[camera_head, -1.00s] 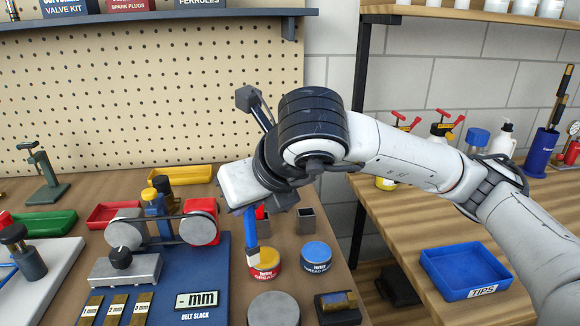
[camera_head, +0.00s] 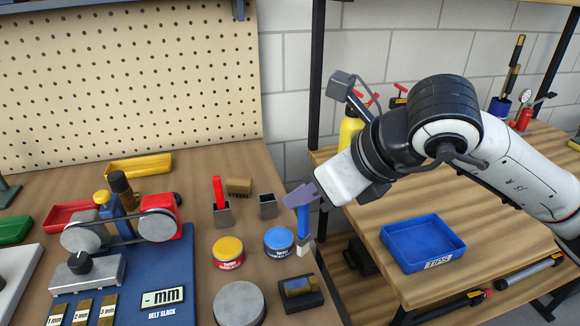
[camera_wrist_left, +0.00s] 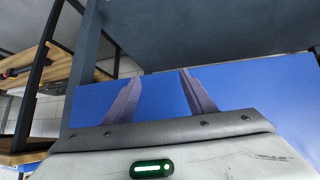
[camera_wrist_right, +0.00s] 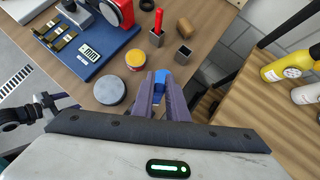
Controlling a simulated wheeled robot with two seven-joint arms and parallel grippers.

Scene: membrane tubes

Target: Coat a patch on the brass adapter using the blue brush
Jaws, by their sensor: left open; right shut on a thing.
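My right gripper (camera_head: 303,196) is shut on the handle of the blue brush (camera_head: 303,222), which hangs nearly upright with its pale bristles down. The bristles appear just right of the blue-lidded tin (camera_head: 279,240) and behind the brass adapter (camera_head: 298,286). The adapter lies in a dark cradle near the bench's right edge; no contact with the brush shows. In the right wrist view the brush (camera_wrist_right: 160,75) shows between the fingers, its lower part hidden. A yellow-lidded tin (camera_head: 228,250) stands left of the blue-lidded one. My left gripper (camera_wrist_left: 160,82) is open and empty.
A red brush (camera_head: 218,190) stands in a metal holder, beside an empty holder (camera_head: 268,208) and a brown block (camera_head: 239,185). A grey disc (camera_head: 239,302) lies left of the adapter. A belt rig (camera_head: 120,235) fills the left. A blue tray (camera_head: 422,240) is on the right bench.

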